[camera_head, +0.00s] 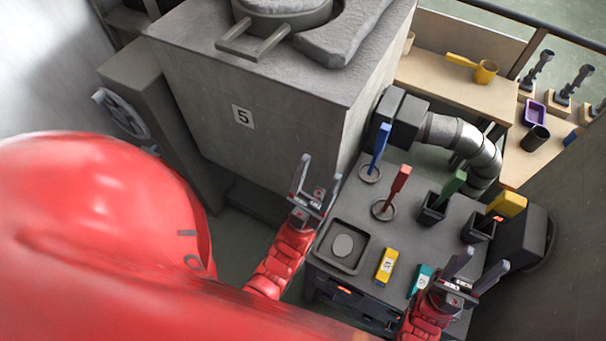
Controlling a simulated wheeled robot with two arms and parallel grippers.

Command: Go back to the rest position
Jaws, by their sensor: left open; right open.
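My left gripper (318,186) is open and empty, in front of the grey furnace block and left of the grey worktable (345,205). My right gripper (480,271) is open over the table's front right part, with nothing seen between its fingers. Both red arms come up from the bottom of the picture. A large red part of my own body fills the lower left and hides what lies behind it.
The furnace block (250,150), marked 5, stands at the back. On the table are blue (380,145), red (397,187) and green (452,184) handled tools, a square tray (327,255), and yellow (386,267) and teal (420,280) blocks. A wooden shelf (440,85) is behind.

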